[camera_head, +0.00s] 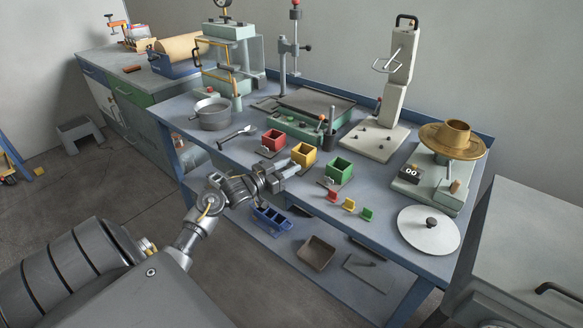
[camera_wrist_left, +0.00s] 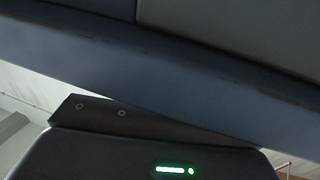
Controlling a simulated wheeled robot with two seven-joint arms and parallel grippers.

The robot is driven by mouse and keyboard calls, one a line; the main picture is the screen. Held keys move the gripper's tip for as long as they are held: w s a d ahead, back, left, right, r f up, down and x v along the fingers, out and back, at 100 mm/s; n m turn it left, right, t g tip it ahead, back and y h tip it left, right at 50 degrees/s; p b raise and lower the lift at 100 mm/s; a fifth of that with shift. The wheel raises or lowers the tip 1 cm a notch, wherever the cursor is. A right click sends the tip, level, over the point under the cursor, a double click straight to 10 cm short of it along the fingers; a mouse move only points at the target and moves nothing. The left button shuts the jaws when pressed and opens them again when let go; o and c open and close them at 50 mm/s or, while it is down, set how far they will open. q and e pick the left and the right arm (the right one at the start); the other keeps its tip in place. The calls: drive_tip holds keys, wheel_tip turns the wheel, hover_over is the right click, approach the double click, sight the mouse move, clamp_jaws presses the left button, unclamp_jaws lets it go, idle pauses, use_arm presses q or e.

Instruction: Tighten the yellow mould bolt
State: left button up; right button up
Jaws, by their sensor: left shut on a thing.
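The yellow mould (camera_head: 304,154) is an open-topped cube standing on the bench between the red mould (camera_head: 274,140) and the green mould (camera_head: 339,169). My left gripper (camera_head: 291,169) reaches in over the bench's front edge, its fingertips at the near side of the yellow mould. It is shut on the yellow mould bolt, which the fingers hide. The left wrist view shows no fingertips, mould or bolt. My right gripper is not in view.
Small red (camera_head: 331,196), yellow (camera_head: 349,204) and green (camera_head: 367,214) pieces lie right of the gripper. A steel pot (camera_head: 211,115) and a grey wrench-like tool (camera_head: 237,133) lie to the left. The blue bench edge (camera_wrist_left: 170,75) crosses the wrist view.

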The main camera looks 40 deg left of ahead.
use_arm(q)
drive_tip(key=shift+a+f+m+h, duration=0.1)
drive_tip(key=shift+a+m+h, duration=0.1)
drive_tip(key=shift+m+h, duration=0.7)
drive_tip(key=shift+w+m+g+h+b, duration=0.1)
drive_tip(key=shift+m+g+h+b, duration=0.3)
drive_tip(key=shift+h, duration=0.5)
drive_tip(key=shift+a, duration=0.1)
drive_tip(key=shift+m+g+h+b, duration=0.3)
drive_tip(key=shift+g+h, duration=0.1)
drive_tip(key=shift+h, duration=0.2)
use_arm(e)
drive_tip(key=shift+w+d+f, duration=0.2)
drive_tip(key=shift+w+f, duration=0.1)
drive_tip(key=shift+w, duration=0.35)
use_arm(q)
drive_tip(key=o, duration=1)
